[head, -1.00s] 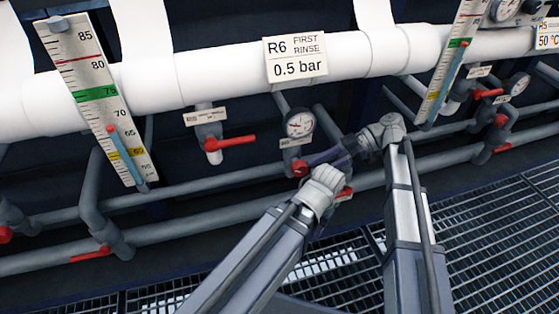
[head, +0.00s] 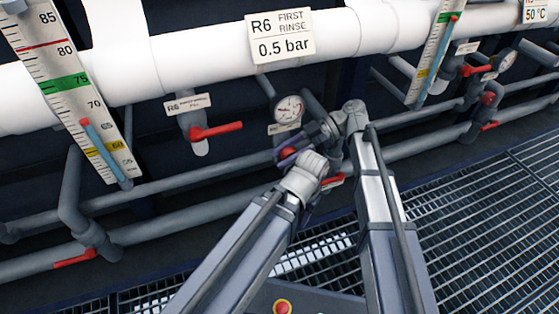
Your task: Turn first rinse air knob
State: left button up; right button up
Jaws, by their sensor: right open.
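The red first rinse air knob (head: 288,153) sits on grey pipework below a round pressure gauge (head: 289,109), under the "R6 FIRST RINSE 0.5 bar" sign (head: 280,36). My right gripper (head: 286,150) is open, with its dark fingers at the knob and partly overlapping it. I cannot tell whether they touch it. My left arm comes up from below and its wrist ends just below and right of the knob. The left gripper's fingers are hard to make out there.
A red lever valve (head: 215,131) is left of the gauge. Another red handle (head: 333,181) shows partly behind my wrists. Grey pipes (head: 180,207) run along the rack, with a level scale (head: 75,90) at left. Floor grating (head: 480,220) lies at right.

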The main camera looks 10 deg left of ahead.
jog(key=shift+s+a+f, duration=0.25)
jog(key=shift+s+a, duration=0.15)
jog(key=shift+a, duration=0.15)
jog(key=shift+c, duration=0.3)
grip_shut()
